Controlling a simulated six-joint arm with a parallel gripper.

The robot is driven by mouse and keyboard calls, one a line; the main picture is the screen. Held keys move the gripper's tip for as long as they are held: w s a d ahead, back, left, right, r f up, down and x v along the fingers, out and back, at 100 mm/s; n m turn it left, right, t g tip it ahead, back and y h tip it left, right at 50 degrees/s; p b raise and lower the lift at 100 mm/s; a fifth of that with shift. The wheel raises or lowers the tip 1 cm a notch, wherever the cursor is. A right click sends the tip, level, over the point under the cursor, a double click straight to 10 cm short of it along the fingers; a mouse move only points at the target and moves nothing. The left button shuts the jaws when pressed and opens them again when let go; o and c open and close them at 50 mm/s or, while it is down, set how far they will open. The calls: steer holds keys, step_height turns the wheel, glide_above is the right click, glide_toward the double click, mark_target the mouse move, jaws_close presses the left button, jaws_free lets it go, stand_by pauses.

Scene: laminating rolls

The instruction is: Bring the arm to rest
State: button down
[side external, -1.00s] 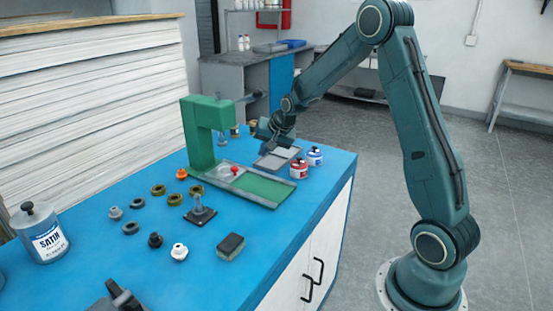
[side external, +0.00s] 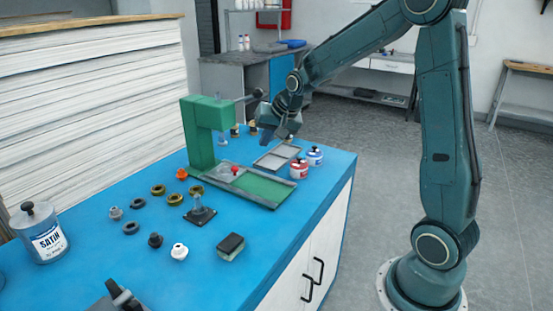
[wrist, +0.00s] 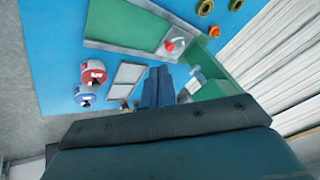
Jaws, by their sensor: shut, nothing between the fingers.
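My gripper (side external: 279,138) hangs over the far end of the blue table, above and just behind a shallow grey tray (side external: 268,162). It is shut and holds nothing. In the wrist view its closed fingers (wrist: 158,86) show at the centre, with the tray (wrist: 127,82) to their left. The green press (side external: 203,135) stands to the left of my gripper in the side view, apart from it. Its base carries a red-topped knob (side external: 235,170).
Red-labelled (side external: 299,169) and blue-labelled (side external: 315,156) jars stand right of the tray. Several rings, a dark stand (side external: 200,212), a sponge-like block (side external: 231,246) and a SATIN can (side external: 40,232) sit nearer. A tall white stack (side external: 90,110) rises at left. Open floor lies right.

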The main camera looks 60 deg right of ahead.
steer(key=s+a+r+n, duration=0.3)
steer(key=s+a+r, duration=0.15)
steer(key=s, duration=0.25)
steer(key=s+a+r+n, duration=0.2)
steer(key=s+a+r, duration=0.2)
steer(key=s+a, duration=0.2)
steer(key=s+a+n, duration=0.2)
steer(key=s, duration=0.5)
steer(key=s+a+n+y, duration=0.1)
steer(key=s+a+n, duration=0.1)
steer(key=s, duration=0.5)
steer(key=shift+s+a+f+g, duration=0.3)
steer(key=shift+f+g, duration=0.05)
steer(key=shift+g, duration=0.05)
